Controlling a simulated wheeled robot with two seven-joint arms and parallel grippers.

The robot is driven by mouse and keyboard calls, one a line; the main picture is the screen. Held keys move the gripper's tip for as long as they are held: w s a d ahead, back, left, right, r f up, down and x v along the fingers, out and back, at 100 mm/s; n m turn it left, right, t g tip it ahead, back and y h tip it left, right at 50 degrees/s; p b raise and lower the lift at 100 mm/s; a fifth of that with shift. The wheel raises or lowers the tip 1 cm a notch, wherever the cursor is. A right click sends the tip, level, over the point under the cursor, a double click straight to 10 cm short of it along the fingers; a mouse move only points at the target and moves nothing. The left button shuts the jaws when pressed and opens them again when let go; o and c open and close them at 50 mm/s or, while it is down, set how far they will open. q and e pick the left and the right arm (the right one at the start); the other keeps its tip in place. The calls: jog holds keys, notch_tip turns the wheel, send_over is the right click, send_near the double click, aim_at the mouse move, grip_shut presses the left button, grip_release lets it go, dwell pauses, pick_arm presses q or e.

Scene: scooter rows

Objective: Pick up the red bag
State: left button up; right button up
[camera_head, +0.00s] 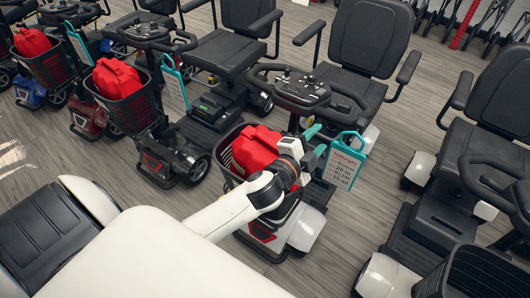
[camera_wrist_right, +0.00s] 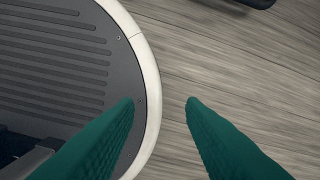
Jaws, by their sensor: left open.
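A red bag (camera_head: 253,146) sits in the dark front basket (camera_head: 222,158) of the scooter in the middle of the head view. My left arm reaches in from the lower left and partly hides the basket and the bag's lower right. My left gripper (camera_head: 316,142) is open, with teal fingers just right of this bag, and I see nothing held in it. Two more red bags, one (camera_head: 116,79) and another (camera_head: 33,42), sit in baskets further left. In the right wrist view my right gripper (camera_wrist_right: 160,102) has its teal fingers apart with nothing between them.
Mobility scooters stand in a row on grey wood-look floor. A tag (camera_head: 345,160) hangs beside the middle scooter's handlebar (camera_head: 302,90), close to my left gripper. Another scooter (camera_head: 450,215) stands at the right. Some floor (camera_head: 385,165) is clear between them.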

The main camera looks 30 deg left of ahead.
pick_arm(q)
jog(key=w+d+r+m+t+h, duration=0.1)
jog(key=w+d+r+m+h, duration=0.1)
jog(key=d+r+m+h, duration=0.9)
jog(key=m+g+y+p, duration=0.2)
jog(key=m+g+y, duration=1.35)
jog(key=m, duration=1.45)
send_over(266, 137)
jog(key=f+h, duration=0.1)
jog(key=f, duration=0.3)
jog(key=f+g, duration=0.1)
jog(key=f, duration=0.3)
jog(key=f+g+h, duration=0.1)
jog(key=f, duration=0.3)
jog(key=shift+w+a+f+g+h, duration=0.15)
jog(key=shift+w+f+g+h, duration=0.1)
jog(key=shift+f+h, duration=0.1)
jog(key=f, duration=0.1)
jog(key=f+p, duration=0.1)
jog(key=f, duration=0.1)
jog(key=f+p, duration=0.1)
jog(key=f, duration=0.1)
jog(key=shift+s+d+f, duration=0.2)
jog(key=shift+s, duration=0.15)
jog(key=shift+f, duration=0.3)
grip_shut()
pick_arm(e)
jog(key=r, duration=0.3)
jog(key=shift+a+r, duration=0.4)
